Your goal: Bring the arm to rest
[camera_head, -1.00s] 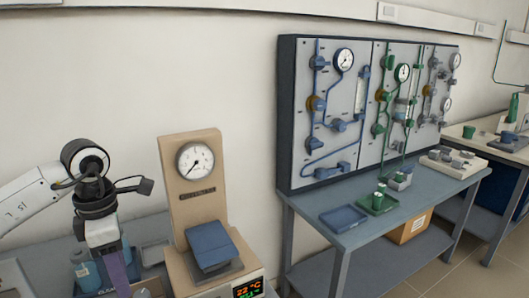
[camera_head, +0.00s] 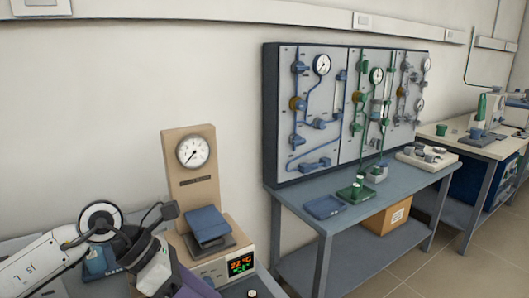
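My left arm comes in from the lower left, a white link with black joints. Its wrist and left gripper (camera_head: 180,284) are at the bottom edge, in front of the bench with the beige gauge stand. A purple part shows at the gripper's end, and the fingertips are cut off or hidden, so its opening cannot be told. My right gripper is not in view.
Close to the arm stands a beige stand with a round gauge (camera_head: 193,152), a blue block (camera_head: 208,225) and a temperature display (camera_head: 241,264). To the right, a table (camera_head: 400,178) carries trays below a valve panel (camera_head: 330,139).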

